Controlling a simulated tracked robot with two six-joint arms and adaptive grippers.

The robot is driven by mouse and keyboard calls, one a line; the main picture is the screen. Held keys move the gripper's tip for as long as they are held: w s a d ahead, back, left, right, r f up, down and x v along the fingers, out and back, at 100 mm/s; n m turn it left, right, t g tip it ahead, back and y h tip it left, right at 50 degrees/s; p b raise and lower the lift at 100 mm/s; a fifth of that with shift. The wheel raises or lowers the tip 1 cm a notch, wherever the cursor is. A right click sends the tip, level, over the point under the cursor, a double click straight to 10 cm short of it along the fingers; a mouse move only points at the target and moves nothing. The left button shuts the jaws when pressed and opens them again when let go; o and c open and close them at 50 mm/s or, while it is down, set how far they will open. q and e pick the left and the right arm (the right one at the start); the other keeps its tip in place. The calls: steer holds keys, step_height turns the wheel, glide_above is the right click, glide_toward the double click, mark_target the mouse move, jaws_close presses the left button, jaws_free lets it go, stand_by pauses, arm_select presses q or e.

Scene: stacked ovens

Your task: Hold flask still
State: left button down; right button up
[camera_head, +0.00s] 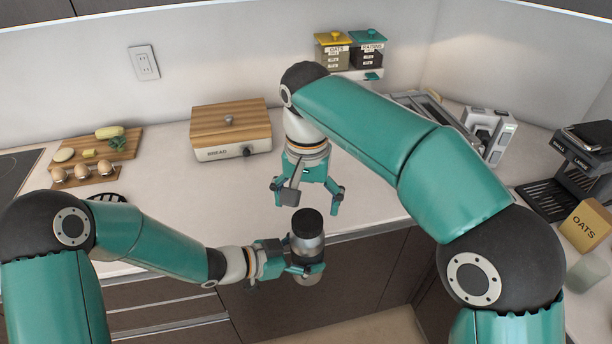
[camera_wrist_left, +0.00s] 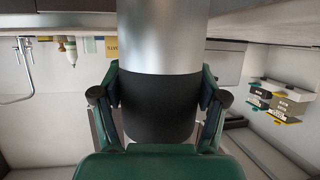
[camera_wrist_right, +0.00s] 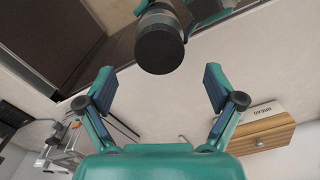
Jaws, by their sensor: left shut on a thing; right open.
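The flask (camera_head: 307,245) is a silver cylinder with a black cap, upright in front of the counter edge. My left gripper (camera_head: 302,270) is shut on the flask from the left side. In the left wrist view the flask (camera_wrist_left: 163,40) shows its silver body and a dark band, with the left gripper's fingers (camera_wrist_left: 158,100) on both sides. My right gripper (camera_head: 310,200) is open and empty, above and just behind the flask. In the right wrist view the flask's black cap (camera_wrist_right: 159,48) lies beyond the open right gripper (camera_wrist_right: 160,88), apart from its fingers.
A bread box (camera_head: 231,130) stands at the back of the counter, with a cutting board (camera_head: 95,158) of eggs and vegetables to the left. Two labelled canisters (camera_head: 350,50) are on the wall shelf. An oats box (camera_head: 585,227) and a grinder sit at right. The middle counter is clear.

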step_height(320, 180, up, 7)
stand_by(0.3)
steer(key=shift+r, duration=0.1)
stand_by(0.4)
steer(key=w+d+f+n+y, duration=0.1)
steer(key=d+f, duration=0.2)
steer(key=f, duration=0.7)
steer(key=w+d+f+n+y, duration=0.1)
steer(key=w+d+f, duration=0.15)
steer(key=f, duration=0.65)
steer(key=w+d+f, duration=0.1)
steer(key=d+f, duration=0.3)
steer(key=f, duration=0.6)
steer(key=s+d+f+y, duration=0.2)
steer(key=s+f, duration=0.7)
steer(key=f, duration=0.2)
steer(key=s+d+f+m, duration=0.1)
steer(key=s+f, duration=0.2)
steer(key=s, duration=0.4)
steer(key=s+d+f+m, duration=0.1)
steer(key=s+f, duration=0.1)
steer(key=s, duration=0.6)
steer(key=shift+s+d+f+t, duration=0.2)
steer(key=shift+d+f+t, duration=0.1)
steer(key=shift+f, duration=0.1)
